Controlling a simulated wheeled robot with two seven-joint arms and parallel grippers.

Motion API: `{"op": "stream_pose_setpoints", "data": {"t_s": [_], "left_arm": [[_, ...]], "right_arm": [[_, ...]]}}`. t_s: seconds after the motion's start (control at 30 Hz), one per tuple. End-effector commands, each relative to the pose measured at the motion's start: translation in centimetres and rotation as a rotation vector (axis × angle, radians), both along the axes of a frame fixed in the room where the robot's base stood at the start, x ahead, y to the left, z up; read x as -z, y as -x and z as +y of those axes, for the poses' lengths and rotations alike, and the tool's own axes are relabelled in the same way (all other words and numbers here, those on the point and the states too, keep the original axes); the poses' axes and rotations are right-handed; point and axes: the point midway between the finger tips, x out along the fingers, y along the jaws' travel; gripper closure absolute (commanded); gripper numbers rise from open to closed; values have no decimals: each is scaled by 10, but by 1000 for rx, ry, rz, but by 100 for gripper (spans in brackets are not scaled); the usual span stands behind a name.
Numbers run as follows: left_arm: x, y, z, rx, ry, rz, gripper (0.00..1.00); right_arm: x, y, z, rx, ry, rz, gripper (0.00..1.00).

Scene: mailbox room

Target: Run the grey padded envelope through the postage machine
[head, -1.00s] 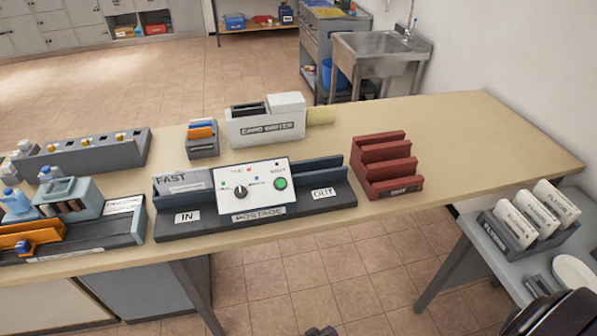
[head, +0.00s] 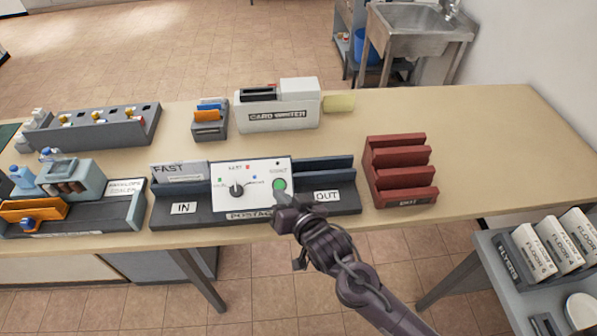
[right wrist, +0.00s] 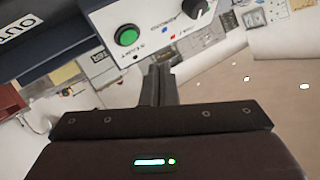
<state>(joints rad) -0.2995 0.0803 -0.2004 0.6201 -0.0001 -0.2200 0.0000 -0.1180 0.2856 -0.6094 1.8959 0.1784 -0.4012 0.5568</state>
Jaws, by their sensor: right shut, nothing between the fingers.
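The postage machine (head: 225,201) stands on the table, with a white panel, a black dial (head: 236,190) and a green START button (head: 279,184). A grey flat piece marked FAST (head: 180,172), seemingly the grey padded envelope, stands upright in the slot on the IN side. The OUT side (head: 327,197) looks empty. My right gripper (head: 283,196) is shut and empty, its tips just in front of the panel by the green button. In the right wrist view the shut fingers (right wrist: 160,78) point at the panel, beside the green button (right wrist: 127,37). My left gripper is not in view.
A red slotted rack (head: 402,173) stands right of the machine. A card writer (head: 277,108) and a small file box (head: 209,122) are behind it. An envelope sealer (head: 75,190) is to the left. The table's right end is clear.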

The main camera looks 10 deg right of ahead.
Motion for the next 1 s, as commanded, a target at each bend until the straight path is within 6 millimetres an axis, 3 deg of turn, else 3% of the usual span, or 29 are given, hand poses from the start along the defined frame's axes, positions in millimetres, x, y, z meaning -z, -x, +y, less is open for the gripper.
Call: {"op": "stream_pose_setpoints", "data": {"t_s": [0.03, 0.13, 0.37, 0.67, 1.0], "left_arm": [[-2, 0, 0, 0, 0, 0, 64], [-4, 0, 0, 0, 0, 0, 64], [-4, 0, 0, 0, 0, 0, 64], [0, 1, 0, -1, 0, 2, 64], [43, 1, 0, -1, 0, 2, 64]], "right_arm": [[-14, 2, 5, -7, -19, -13, 100], [-31, 4, 10, -13, -45, -28, 100], [-40, 5, 12, -16, -60, -37, 100], [-36, 3, 12, -15, -59, -37, 100], [3, -19, 12, -16, -57, -39, 100]]}}
